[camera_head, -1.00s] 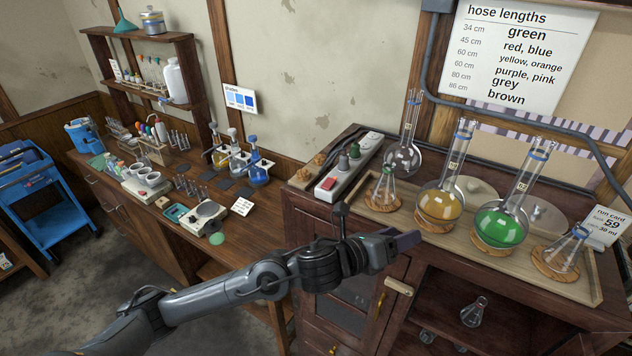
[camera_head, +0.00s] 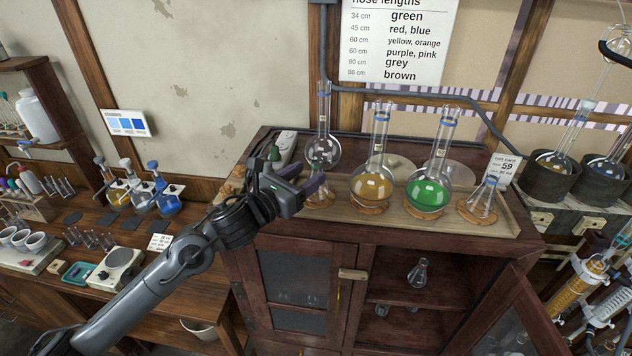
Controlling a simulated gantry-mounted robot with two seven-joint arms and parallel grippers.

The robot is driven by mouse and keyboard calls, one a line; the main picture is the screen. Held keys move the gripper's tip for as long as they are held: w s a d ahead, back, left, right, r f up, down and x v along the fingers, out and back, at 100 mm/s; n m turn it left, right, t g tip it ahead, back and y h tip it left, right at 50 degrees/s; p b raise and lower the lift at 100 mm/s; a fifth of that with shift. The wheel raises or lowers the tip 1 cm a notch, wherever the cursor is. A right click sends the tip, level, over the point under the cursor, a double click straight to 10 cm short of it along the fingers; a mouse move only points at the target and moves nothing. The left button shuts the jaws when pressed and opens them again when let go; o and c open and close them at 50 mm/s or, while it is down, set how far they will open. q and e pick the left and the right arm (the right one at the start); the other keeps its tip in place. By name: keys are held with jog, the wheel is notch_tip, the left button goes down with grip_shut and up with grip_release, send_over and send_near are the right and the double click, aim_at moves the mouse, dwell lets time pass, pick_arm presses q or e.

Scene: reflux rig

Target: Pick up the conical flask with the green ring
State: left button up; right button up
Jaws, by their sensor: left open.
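A small clear conical flask (camera_head: 323,194) sits on a cork ring at the left of the wooden tray (camera_head: 400,221) on the cabinet. My gripper hides part of it, and its ring colour is hard to read; it looked greenish a second ago. Another conical flask (camera_head: 482,199), with a blue ring, stands at the tray's right end. My left gripper (camera_head: 303,177) is open and empty, in front of the left conical flask in this view. I cannot tell whether it touches the flask. My right gripper is out of view.
Round flasks with yellow (camera_head: 371,186) and green (camera_head: 428,193) liquid stand close to the right of the left conical flask. An empty round flask (camera_head: 322,152) stands behind it. The cabinet's right door (camera_head: 512,318) is open, with glassware on the shelf inside.

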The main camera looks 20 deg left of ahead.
aim_at(313, 167)
pick_arm(q)
jog(key=p+x, duration=0.1)
jog(key=x, duration=0.1)
jog(key=p+x, duration=0.1)
jog(key=x, duration=0.1)
jog(key=shift+a+r, duration=0.2)
jog(key=shift+w+d+f, duration=0.1)
jog(key=shift+w+d, duration=0.05)
jog(key=shift+w, duration=0.3)
grip_shut()
